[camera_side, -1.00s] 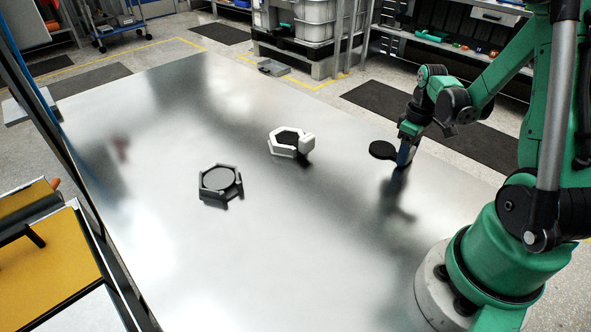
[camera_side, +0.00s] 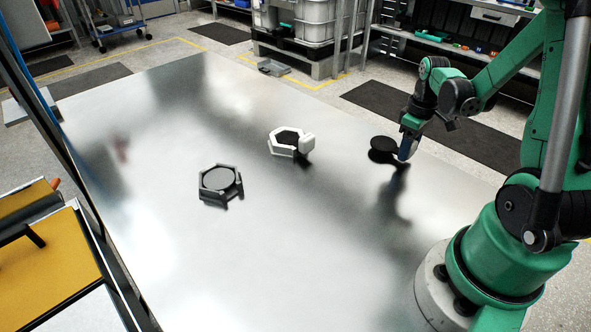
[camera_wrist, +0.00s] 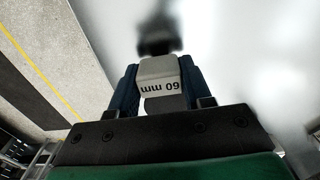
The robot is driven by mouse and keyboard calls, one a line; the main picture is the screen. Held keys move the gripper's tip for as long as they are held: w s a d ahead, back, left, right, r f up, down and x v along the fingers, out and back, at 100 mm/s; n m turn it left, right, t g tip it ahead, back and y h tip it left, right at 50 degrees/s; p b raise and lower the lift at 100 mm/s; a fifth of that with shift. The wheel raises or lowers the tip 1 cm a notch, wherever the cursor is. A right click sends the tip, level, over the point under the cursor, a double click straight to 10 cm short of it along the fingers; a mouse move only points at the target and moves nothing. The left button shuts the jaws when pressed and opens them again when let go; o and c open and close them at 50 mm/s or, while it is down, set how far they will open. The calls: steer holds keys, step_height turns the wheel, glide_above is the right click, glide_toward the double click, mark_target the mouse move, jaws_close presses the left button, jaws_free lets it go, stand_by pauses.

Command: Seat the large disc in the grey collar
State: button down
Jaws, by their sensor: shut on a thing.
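My gripper (camera_side: 403,155) is at the right of the table, its blue fingers (camera_wrist: 159,88) shut on a grey block marked "60 mm" (camera_wrist: 160,82). A black disc (camera_side: 383,143) sticks out to the left of the fingers, just above the table, with a dark shadow under it. In the wrist view a blurred dark shape lies beyond the block. The grey collar (camera_side: 206,194) stands on the table left of centre, well away from my gripper. It is a dark six-sided ring with a round dark centre; I cannot tell its depth.
A white six-sided collar (camera_side: 306,144) with a dark centre and a block on its right side stands between the grey collar and my gripper. The rest of the metal table (camera_side: 260,260) is bare. A dark frame post and yellow panel (camera_side: 45,265) border the left.

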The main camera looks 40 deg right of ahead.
steer(key=shift+r, duration=3.1)
steer(key=c, duration=1)
jaws_free()
jaws_close()
